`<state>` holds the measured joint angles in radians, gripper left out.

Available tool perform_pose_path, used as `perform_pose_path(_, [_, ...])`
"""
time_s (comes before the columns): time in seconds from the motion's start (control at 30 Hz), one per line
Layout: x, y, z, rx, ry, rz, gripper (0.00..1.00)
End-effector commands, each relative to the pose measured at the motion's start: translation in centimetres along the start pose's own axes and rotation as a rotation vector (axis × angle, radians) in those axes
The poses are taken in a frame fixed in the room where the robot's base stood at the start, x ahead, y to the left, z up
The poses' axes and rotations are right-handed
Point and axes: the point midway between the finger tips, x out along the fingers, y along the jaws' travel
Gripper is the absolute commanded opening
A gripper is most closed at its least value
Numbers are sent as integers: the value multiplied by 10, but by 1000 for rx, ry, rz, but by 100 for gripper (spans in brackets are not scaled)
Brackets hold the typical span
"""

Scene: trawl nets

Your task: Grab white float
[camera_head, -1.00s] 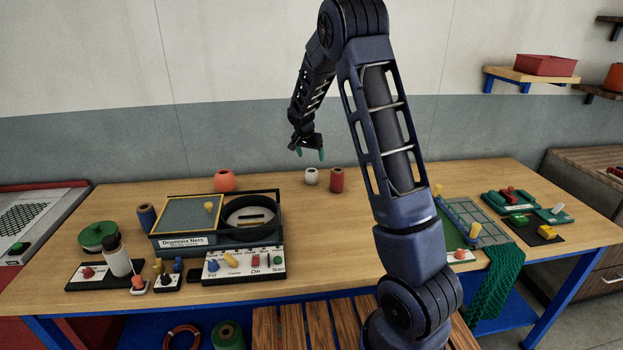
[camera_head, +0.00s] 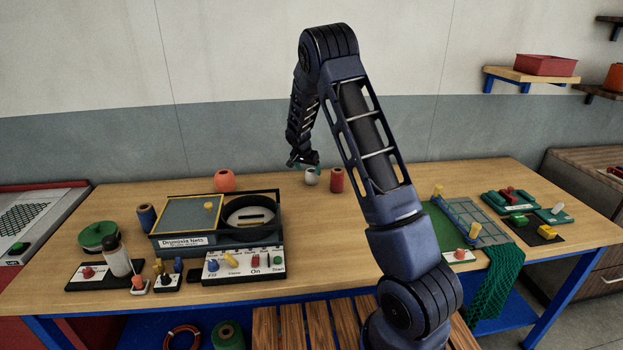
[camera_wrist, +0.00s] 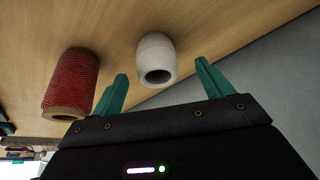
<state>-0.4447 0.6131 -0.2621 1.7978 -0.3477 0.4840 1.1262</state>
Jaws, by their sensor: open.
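The white float (camera_head: 311,178) is a small rounded cylinder with a hole in its end, near the back edge of the wooden table. My gripper (camera_head: 304,165) is right at it in the head view, partly in front of its top. In the wrist view my gripper (camera_wrist: 162,90) is open, with its two green fingers apart. The white float (camera_wrist: 156,56) shows between the lines of the two fingers, a little beyond their tips. I cannot tell whether any finger touches it. Nothing is held.
A red twine spool (camera_head: 337,180) stands close to the right of the float, and shows beside one finger in the wrist view (camera_wrist: 70,82). An orange float (camera_head: 225,181) is farther left. A net-machine box (camera_head: 217,222) stands front left. The wall is close behind.

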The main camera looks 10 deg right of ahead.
Motion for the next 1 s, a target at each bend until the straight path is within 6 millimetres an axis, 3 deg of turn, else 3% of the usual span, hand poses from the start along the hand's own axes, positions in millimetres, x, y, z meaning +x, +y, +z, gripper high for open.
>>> perform_pose_path(0.3, [41,6,-6,1,-2,1,79])
perform_pose_path(0.57, [45,5,-6,1,-1,-2,79])
perform_pose_path(0.83, [45,5,-6,1,-2,-2,31])
perform_pose_path(1.0, [45,5,-6,1,-2,-1,30])
